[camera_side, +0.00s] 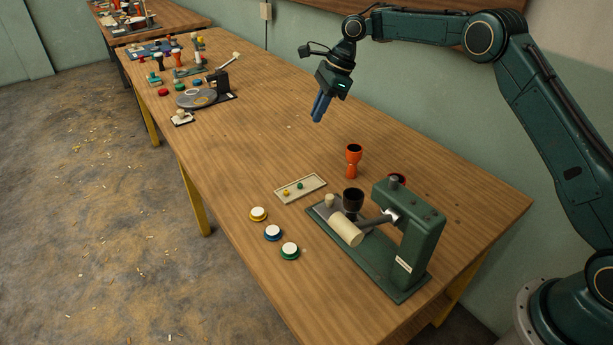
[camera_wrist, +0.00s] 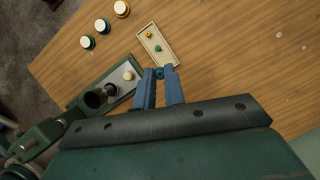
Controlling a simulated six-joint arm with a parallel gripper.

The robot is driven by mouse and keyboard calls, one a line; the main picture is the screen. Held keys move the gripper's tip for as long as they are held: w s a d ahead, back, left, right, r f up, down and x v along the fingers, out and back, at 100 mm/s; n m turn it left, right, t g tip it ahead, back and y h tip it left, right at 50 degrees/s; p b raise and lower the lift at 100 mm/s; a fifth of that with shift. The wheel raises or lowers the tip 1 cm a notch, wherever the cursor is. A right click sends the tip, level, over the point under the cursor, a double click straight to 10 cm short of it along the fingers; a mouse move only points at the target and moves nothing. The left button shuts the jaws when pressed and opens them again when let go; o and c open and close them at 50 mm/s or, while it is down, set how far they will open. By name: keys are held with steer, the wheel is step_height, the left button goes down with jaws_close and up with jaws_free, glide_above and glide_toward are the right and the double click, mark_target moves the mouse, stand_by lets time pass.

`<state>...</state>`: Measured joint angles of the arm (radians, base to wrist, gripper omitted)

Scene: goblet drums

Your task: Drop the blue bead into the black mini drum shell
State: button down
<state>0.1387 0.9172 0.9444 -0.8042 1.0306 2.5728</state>
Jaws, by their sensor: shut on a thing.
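My gripper (camera_side: 319,108) hangs well above the table, behind the bead tray and the press in the side view. In the wrist view its blue fingers (camera_wrist: 160,75) are shut on the small blue bead (camera_wrist: 159,72) at their tips. The bead is hidden in the side view. The black mini drum shell (camera_side: 353,200) stands upright on the green press's base, its open mouth up. It also shows in the wrist view (camera_wrist: 93,99), left of my fingers and apart from them.
A cream tray (camera_side: 311,190) holds a yellow and a green bead. The green press (camera_side: 418,225) has a cream roller (camera_side: 345,230) near the shell. An orange goblet drum (camera_side: 353,160) stands behind. White-topped yellow, blue and green discs (camera_side: 272,233) lie in front.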

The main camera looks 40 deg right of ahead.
steer(key=s+a+f, duration=0.1)
steer(key=s+f, duration=0.1)
steer(key=s, duration=1.6)
steer(key=shift+s+a+f, duration=0.15)
steer(key=shift+s+f, duration=0.1)
steer(key=shift+s, duration=0.1)
steer(key=shift+f, duration=0.1)
glide_above(353, 199)
steer(key=s+d, duration=0.1)
steer(key=d, duration=0.1)
steer(key=shift+a+f, duration=0.2)
steer(key=shift+f, duration=2.7)
steer(key=c, duration=1.4)
jaws_free()
steer(key=shift+d+r, duration=0.1)
steer(key=shift+r, duration=0.05)
